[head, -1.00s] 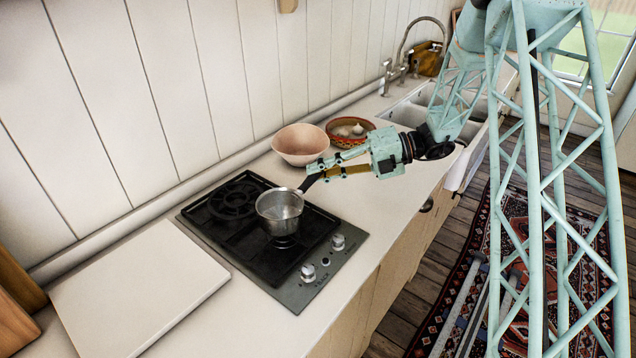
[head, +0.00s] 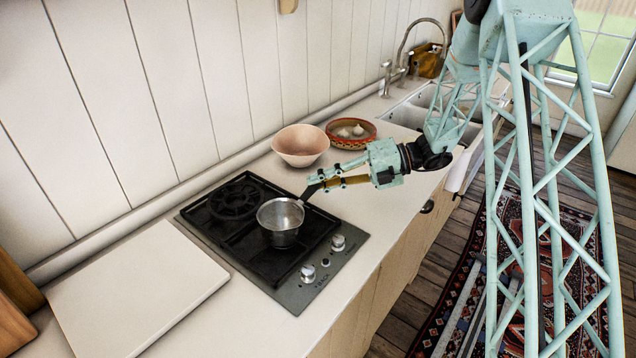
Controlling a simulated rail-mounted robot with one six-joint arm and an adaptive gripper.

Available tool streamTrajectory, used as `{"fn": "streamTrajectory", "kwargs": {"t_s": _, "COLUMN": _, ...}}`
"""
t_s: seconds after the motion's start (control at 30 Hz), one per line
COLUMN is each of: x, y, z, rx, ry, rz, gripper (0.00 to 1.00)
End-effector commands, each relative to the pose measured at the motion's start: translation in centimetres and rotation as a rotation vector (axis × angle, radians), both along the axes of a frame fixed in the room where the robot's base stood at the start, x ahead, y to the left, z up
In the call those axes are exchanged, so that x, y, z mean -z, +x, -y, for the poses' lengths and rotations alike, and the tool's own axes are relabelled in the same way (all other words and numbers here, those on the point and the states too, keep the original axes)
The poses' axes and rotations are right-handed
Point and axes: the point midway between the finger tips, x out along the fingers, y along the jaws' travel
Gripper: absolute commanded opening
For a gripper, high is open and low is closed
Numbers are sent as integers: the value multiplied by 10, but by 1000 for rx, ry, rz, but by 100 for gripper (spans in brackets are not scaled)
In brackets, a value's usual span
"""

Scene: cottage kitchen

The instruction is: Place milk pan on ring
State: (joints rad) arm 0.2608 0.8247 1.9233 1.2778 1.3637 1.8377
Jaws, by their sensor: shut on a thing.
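The milk pan (head: 281,217) is a small grey metal pot with a dark handle pointing up and to the right. It is upright over the front right part of the black gas hob (head: 235,267); I cannot tell whether its base touches the grate. My gripper (head: 318,185) is shut on the pan's handle, to the right of the pan. The rear left ring (head: 234,199) is bare. The ring under the pan is hidden by it.
A pink bowl (head: 301,143) and a patterned bowl with pale bulbs (head: 351,141) stand behind my gripper. A white board (head: 137,287) lies left of the hob. Two knobs (head: 308,272) sit at the hob's front edge. A sink (head: 408,115) is further back.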

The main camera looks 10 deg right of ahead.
Motion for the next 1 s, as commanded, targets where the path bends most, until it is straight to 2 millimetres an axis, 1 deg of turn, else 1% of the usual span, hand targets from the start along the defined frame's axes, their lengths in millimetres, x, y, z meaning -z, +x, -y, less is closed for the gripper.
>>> {"fn": "streamTrajectory", "kwargs": {"t_s": 0.03, "x": 0, "y": 0, "z": 0, "rx": 0, "ry": 1, "rz": -1, "gripper": 0}}
{"fn": "streamTrajectory", "kwargs": {"t_s": 0.07, "x": 1, "y": 0, "z": 0, "rx": 0, "ry": 0, "rz": 0, "gripper": 14}}
{"fn": "streamTrajectory", "kwargs": {"t_s": 0.2, "x": 1, "y": 0, "z": 0, "rx": 0, "ry": 0, "rz": 0, "gripper": 25}}
{"fn": "streamTrajectory", "kwargs": {"t_s": 0.67, "x": -1, "y": 0, "z": 1, "rx": 0, "ry": 0, "rz": 0, "gripper": 25}}
{"fn": "streamTrajectory", "kwargs": {"t_s": 0.87, "x": -6, "y": -1, "z": 14, "rx": 1, "ry": -1, "rz": 0, "gripper": 25}}
{"fn": "streamTrajectory", "kwargs": {"t_s": 1.0, "x": -11, "y": -1, "z": 29, "rx": 2, "ry": -1, "rz": 0, "gripper": 25}}
